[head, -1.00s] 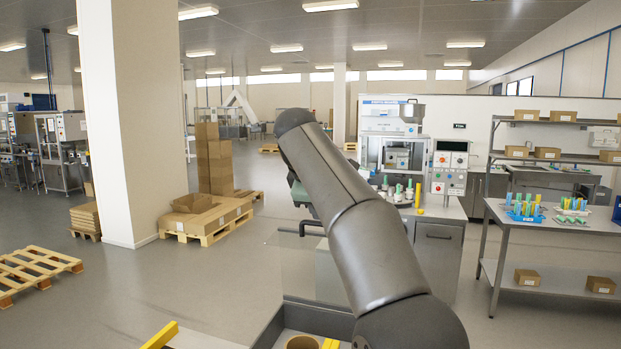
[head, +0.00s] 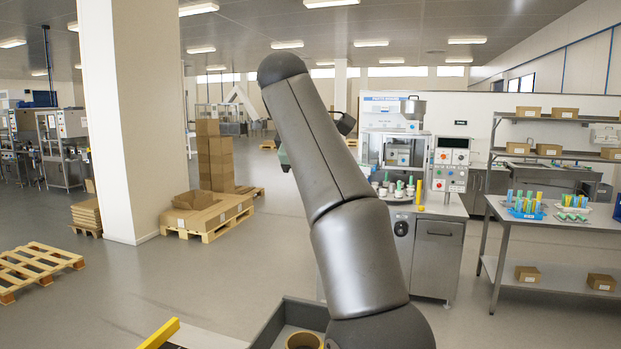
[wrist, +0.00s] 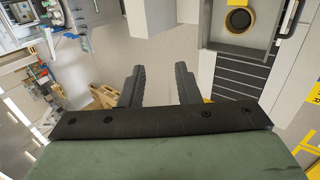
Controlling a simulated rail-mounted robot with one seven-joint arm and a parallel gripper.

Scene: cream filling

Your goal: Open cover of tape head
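My gripper (wrist: 160,83) is open and empty in the wrist view, its two dark fingers apart over bare floor. A tape roll (wrist: 238,20) lies in a grey open-topped tray (wrist: 212,36) at the upper right of that view. A black handle (wrist: 291,18) shows to the right of the tray. The tray edge (head: 266,333) and the roll (head: 303,341) also show at the bottom of the head view, partly cut off and beside my arm. I cannot make out which part is the tape head cover. My gripper fingers do not show in the head view.
A yellow bar (head: 158,334) stands at the bottom left. A filling machine (head: 395,150) on a cabinet stands behind my arm. A steel table (head: 500,213) is at the right. Pallets (head: 207,225) and a pillar (head: 120,120) are at the left. Open floor lies between.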

